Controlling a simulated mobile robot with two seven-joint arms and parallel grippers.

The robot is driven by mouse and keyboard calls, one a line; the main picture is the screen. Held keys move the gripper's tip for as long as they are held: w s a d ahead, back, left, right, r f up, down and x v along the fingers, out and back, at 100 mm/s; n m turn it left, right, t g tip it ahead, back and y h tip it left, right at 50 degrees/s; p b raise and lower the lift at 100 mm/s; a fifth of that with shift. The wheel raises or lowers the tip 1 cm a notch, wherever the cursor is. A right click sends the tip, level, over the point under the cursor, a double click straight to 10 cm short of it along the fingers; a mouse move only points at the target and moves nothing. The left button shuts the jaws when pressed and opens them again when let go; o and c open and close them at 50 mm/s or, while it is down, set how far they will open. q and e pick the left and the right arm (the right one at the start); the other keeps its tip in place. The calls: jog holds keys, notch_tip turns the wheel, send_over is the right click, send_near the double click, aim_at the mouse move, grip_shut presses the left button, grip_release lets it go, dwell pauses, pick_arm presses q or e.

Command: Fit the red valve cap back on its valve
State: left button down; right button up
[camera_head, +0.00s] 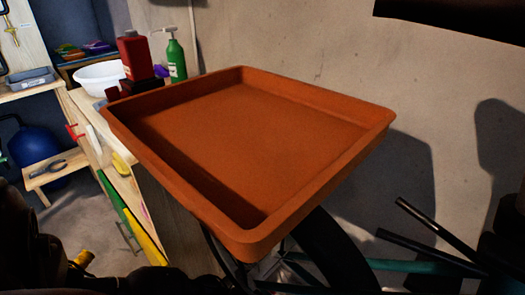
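I cannot see the red valve cap or its valve in the head view. Part of a wheel (333,252) with a dark tyre and spokes shows below the orange tray, and the tray hides its upper part. A teal tube (400,265) runs to the right of the wheel. Neither gripper shows clearly. A dark shape fills the lower left corner, and I cannot tell which part it is.
A large empty orange tray (262,127) fills the middle of the view and blocks what lies beneath. Behind it stand a red bottle (134,55), a green pump bottle (176,60) and a white basin (98,78). Dark rods (425,222) stick out at lower right.

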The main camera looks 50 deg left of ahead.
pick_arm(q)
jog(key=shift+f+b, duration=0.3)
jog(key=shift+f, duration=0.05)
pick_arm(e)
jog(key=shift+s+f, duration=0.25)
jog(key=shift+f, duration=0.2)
